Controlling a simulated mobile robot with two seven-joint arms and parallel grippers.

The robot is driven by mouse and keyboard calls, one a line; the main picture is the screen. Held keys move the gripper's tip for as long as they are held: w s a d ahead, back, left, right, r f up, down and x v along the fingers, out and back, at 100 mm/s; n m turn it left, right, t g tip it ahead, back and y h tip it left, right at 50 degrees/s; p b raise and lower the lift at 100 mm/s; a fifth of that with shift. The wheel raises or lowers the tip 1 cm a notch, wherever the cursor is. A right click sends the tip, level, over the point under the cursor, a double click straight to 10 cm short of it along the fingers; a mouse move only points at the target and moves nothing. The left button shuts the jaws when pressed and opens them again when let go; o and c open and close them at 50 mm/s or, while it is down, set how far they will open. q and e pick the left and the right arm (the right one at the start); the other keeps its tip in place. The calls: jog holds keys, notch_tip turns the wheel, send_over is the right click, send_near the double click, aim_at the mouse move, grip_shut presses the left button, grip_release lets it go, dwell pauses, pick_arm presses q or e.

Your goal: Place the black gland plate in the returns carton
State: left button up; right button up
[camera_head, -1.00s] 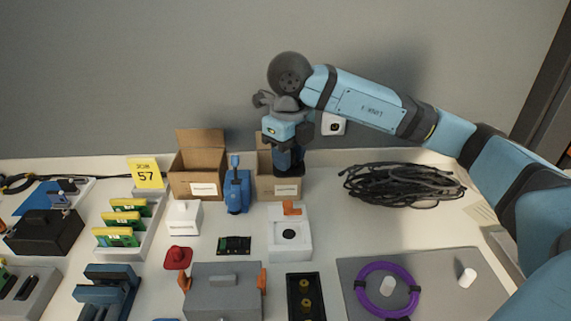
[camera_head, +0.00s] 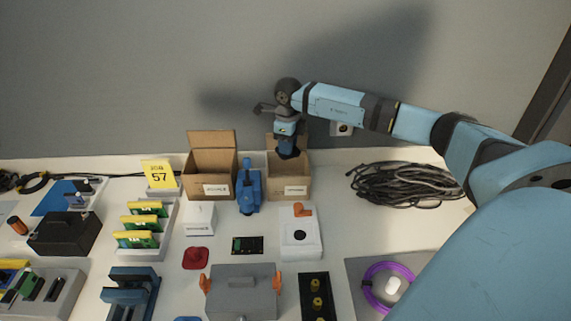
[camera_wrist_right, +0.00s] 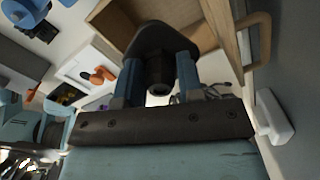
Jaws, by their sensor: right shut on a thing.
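My right gripper (camera_head: 287,150) points down over the right-hand open carton (camera_head: 291,189), at its back part. In the right wrist view, its two blue fingers (camera_wrist_right: 159,75) are shut on the black gland plate (camera_wrist_right: 152,37), a dark, rounded piece with a short cylinder between the fingers. The plate hangs over the carton, whose brown wall (camera_wrist_right: 218,22) shows beside it. I cannot tell whether it touches the carton. A second open carton (camera_head: 210,179) stands to the left. Both carton labels are too small to read surely. My left gripper is out of view.
A blue tool (camera_head: 249,188) stands between the cartons. A white box with an orange part (camera_head: 300,235) stands in front of the right carton. A black cable coil (camera_head: 405,185) lies to the right. The wall is close behind the cartons.

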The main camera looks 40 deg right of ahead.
notch_tip(320, 180, down, 14)
jog(key=shift+r+b, duration=0.25)
jog(key=shift+b, duration=0.05)
jog(key=shift+f, duration=0.1)
jog(key=o, duration=1)
jog(key=shift+c, duration=0.2)
notch_tip(320, 180, up, 12)
jog(key=shift+r+p, duration=0.15)
jog(key=shift+p, duration=0.15)
